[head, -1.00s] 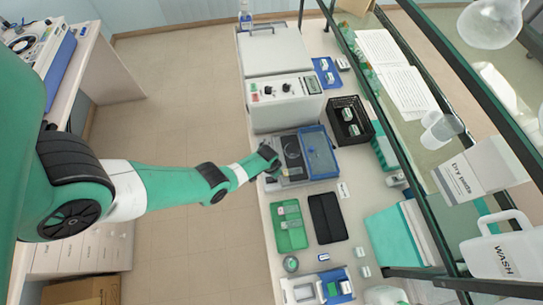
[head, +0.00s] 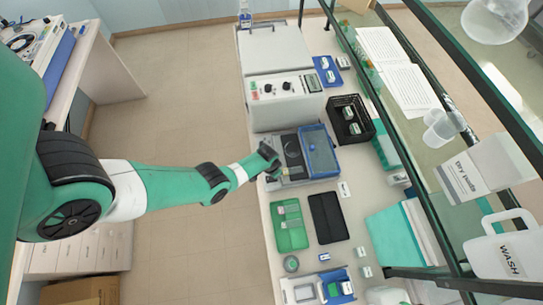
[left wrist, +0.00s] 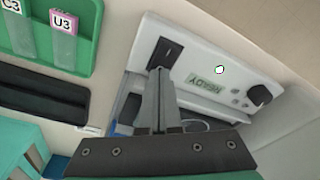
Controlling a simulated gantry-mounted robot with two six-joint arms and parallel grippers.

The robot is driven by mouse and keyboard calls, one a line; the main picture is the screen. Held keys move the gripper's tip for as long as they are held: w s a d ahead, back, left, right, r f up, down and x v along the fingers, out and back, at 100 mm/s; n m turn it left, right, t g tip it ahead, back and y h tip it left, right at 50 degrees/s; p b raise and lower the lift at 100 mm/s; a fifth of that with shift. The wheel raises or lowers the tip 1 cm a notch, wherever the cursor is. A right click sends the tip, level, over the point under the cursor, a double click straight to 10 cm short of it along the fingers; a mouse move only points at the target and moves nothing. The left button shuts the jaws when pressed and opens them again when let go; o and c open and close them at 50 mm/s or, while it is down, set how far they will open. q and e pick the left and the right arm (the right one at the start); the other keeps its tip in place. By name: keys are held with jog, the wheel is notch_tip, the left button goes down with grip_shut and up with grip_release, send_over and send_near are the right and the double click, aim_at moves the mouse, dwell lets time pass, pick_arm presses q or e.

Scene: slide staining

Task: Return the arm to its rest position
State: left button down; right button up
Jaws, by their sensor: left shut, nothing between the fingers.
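My left arm reaches in from the left in the head view, and its gripper (head: 268,155) hangs at the left edge of the bench, over the near side of the grey device with a blue lid (head: 318,152). In the left wrist view the two fingers of the left gripper (left wrist: 160,80) are together with nothing between them. Beyond them is the device's white front panel (left wrist: 215,75), with a black switch, a knob and a label reading READY. I cannot tell whether the fingertips touch it. My right gripper is not in view.
A green tray (head: 291,238) with slides and a black tray (head: 341,229) lie on the bench near the device. A white box with knobs (head: 285,104) stands behind it. A glass-shelved rack (head: 425,190) runs along the right. The floor (head: 190,90) left of the bench is clear.

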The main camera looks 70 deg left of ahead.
pick_arm(q)
jog(key=shift+f, duration=0.3)
dwell(0.4)
